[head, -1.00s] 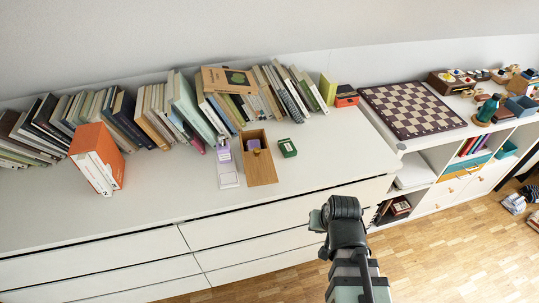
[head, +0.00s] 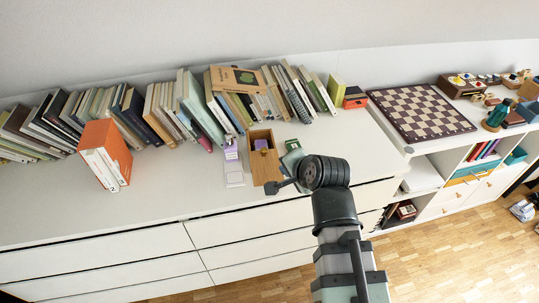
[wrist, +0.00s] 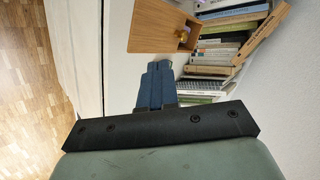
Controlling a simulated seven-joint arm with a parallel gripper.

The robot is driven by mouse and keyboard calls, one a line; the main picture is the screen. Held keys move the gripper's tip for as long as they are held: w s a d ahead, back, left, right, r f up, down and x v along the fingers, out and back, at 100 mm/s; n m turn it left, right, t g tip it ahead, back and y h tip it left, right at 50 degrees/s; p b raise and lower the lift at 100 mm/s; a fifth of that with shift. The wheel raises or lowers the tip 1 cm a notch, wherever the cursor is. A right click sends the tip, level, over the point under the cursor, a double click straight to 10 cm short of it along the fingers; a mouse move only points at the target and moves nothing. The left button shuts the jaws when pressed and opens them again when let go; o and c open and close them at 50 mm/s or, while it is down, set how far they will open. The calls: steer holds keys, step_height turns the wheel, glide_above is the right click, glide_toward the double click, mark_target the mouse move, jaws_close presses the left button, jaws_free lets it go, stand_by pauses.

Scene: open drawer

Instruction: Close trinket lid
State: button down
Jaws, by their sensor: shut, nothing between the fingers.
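A wooden trinket box (head: 250,134) stands on the white dresser top, right of a purple-and-white card. Its flat wooden lid (head: 266,170) covers the front part, and the back part is open with a purple thing inside. In the wrist view the lid (wrist: 155,25) lies above my fingers, with a small knob beside the dark opening. My gripper (wrist: 158,65) is shut and empty, its blue fingers together, pointing toward the box's side. I see a gap in the picture between fingertips and box.
Books line the wall behind the box (head: 200,105). The dresser's left front is clear.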

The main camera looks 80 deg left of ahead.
steer(key=m, duration=0.3)
glide_toward(265, 155)
step_height(265, 155, down, 4)
steer(key=shift+r, duration=0.1)
steer(key=shift+s+a, duration=0.25)
steer(key=shift+a, duration=0.8)
steer(key=shift+s+a, duration=0.15)
steer(key=shift+a, duration=0.55)
steer(key=a, duration=0.7)
steer(key=w+a, duration=0.1)
steer(key=a, duration=0.3)
steer(key=shift+a, duration=0.3)
steer(key=shift+d, duration=0.15)
